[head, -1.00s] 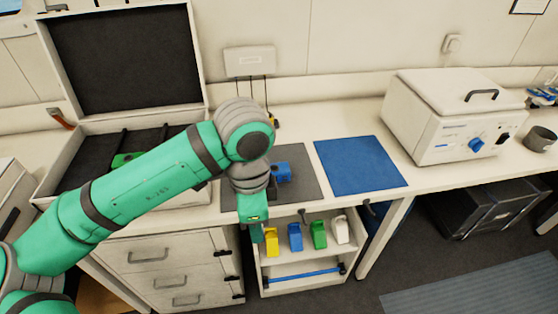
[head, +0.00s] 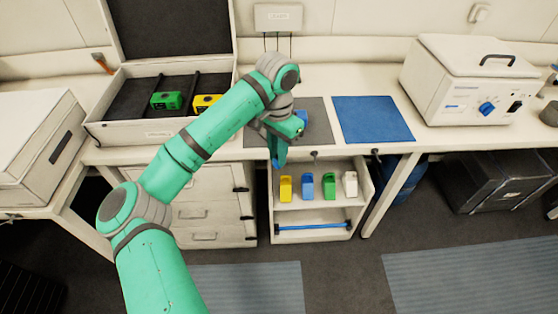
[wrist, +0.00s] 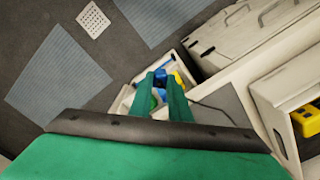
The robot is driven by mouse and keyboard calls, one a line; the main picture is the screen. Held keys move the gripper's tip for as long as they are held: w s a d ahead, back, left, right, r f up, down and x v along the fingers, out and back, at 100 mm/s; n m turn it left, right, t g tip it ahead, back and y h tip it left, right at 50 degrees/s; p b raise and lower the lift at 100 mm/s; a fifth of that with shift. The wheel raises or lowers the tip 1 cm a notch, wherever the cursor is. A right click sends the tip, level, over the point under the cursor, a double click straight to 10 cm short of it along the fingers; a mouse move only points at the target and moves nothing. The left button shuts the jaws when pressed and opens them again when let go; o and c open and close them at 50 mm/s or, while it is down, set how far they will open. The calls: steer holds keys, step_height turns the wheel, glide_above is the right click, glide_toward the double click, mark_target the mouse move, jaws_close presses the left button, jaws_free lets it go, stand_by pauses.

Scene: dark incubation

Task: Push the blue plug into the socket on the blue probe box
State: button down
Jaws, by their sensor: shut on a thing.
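The blue probe box (head: 302,116) sits on the dark grey mat (head: 317,108) on the bench, mostly hidden behind my wrist. Its socket cannot be made out. My gripper (head: 279,160) points down in front of the bench edge, below and left of the box in the head view. In the wrist view, my gripper (wrist: 161,82) has its two green fingers close together around a small blue piece, which I take as the blue plug (wrist: 162,93). A thin dark cable runs off to the right there. The plug is too small to tell its tilt.
Below the bench, a white shelf unit (head: 313,238) holds yellow (head: 286,188), blue (head: 307,187), green (head: 329,186) and white (head: 350,184) pieces. A flat blue mat (head: 373,119) lies right of the grey one. An open case (head: 145,133) holds green (head: 167,100) and yellow (head: 207,103) boxes.

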mark_target(275, 159)
steer(key=w+a+f+n, duration=0.1)
steer(key=w+f+n, duration=0.2)
steer(key=f, duration=0.6)
steer(key=w+a+f+n, duration=0.1)
steer(key=w+f+n, duration=0.3)
steer(key=f, duration=0.6)
steer(key=shift+w+a+f+n, duration=0.25)
steer(key=shift+a+n, duration=0.1)
steer(key=shift+n, duration=0.75)
